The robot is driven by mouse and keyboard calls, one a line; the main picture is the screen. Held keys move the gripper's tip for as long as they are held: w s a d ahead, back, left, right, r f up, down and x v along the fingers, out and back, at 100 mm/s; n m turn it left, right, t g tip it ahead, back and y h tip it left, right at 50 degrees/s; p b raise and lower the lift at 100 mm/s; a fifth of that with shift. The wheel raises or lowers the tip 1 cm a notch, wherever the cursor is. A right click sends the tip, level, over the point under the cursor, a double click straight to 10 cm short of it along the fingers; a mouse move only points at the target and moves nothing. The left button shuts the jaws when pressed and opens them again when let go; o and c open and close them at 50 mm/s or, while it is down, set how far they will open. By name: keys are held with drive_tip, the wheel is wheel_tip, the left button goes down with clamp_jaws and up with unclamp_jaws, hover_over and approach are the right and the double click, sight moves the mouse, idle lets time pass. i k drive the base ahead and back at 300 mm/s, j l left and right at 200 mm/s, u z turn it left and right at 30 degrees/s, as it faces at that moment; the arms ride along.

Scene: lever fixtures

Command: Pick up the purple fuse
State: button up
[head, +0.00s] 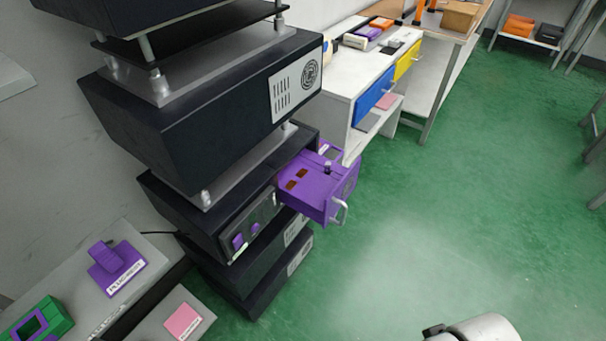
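I cannot tell for sure which piece is the purple fuse. A purple drawer (309,198) with a light handle is pulled out of the dark cabinet stack. It has brownish slots on top, and a small dark purple piece (327,168) stands up on it. Two small purple pieces (245,234) sit in a panel left of the drawer. A purple block with an upright tab (113,262) and a white label rests on the grey surface at lower left. A white part of my arm shows at the bottom right edge; my gripper's fingers do not show.
The dark cabinet stack (205,135) stands at centre left. A green piece (45,320) and a pink square (183,320) are at lower left. A white desk (345,85) with blue and yellow drawers stands behind. The green floor (460,200) on the right is clear.

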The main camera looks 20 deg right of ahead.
sight(327, 170)
drive_tip(key=i+l+u, duration=0.15)
drive_tip(key=u, duration=0.25)
drive_tip(key=i+l+u, duration=0.1)
drive_tip(key=l+u, duration=0.35)
drive_tip(key=i+l+u, duration=0.15)
drive_tip(key=l, duration=0.55)
drive_tip(key=i+l+u, duration=0.15)
drive_tip(key=l, duration=0.55)
drive_tip(key=l+u, duration=0.15)
drive_tip(key=l, duration=0.95)
drive_tip(key=i+l, duration=0.15)
drive_tip(key=l, duration=0.25)
